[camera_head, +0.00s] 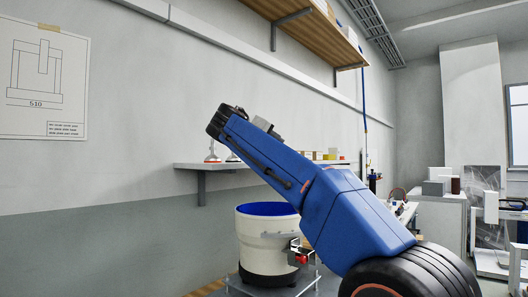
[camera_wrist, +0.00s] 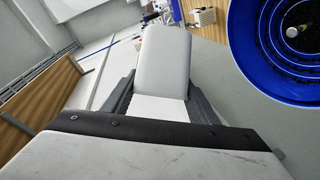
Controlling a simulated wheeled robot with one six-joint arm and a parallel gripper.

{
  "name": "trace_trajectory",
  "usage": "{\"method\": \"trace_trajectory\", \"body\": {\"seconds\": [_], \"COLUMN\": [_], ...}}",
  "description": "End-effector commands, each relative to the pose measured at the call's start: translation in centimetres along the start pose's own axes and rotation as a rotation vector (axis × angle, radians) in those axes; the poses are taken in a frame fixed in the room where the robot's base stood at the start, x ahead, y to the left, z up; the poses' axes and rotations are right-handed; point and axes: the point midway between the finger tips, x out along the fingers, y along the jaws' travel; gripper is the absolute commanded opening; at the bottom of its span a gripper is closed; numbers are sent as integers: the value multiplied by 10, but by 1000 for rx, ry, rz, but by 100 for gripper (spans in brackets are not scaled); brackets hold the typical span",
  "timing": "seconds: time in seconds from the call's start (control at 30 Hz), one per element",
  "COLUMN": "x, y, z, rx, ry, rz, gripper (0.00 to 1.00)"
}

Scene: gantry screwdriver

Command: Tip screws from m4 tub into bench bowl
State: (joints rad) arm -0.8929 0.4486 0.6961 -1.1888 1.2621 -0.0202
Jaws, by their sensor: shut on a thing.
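In the wrist view my gripper (camera_wrist: 163,82) has its two dark fingers shut on the sides of a smooth pale grey thing (camera_wrist: 164,52), which looks like the tub. No label or opening shows on it, and its contents are hidden. A blue bowl (camera_wrist: 238,40) with dark small pieces inside is to the right of the held thing, apart from it. In the head view a white round bowl unit (camera_head: 264,240) with a blue inside stands below my arm. My gripper is mostly hidden there behind my blue arm link. I cannot tell which bowl is the bench bowl.
A wall shelf (camera_head: 215,165) with small items runs behind my arm. A higher wooden shelf (camera_head: 305,30) is above. Benches and machines (camera_head: 440,215) stand at the right. A wooden board (camera_wrist: 40,105) shows at left in the wrist view.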

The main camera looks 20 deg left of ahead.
Motion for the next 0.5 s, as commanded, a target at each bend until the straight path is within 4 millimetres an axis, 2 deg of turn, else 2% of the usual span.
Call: {"method": "trace_trajectory", "body": {"seconds": [0.37, 0.5], "x": [1, 1], "y": [2, 9], "z": [1, -2], "rx": [31, 177], "ry": [0, 0], "rz": [-13, -70], "gripper": [27, 27]}}
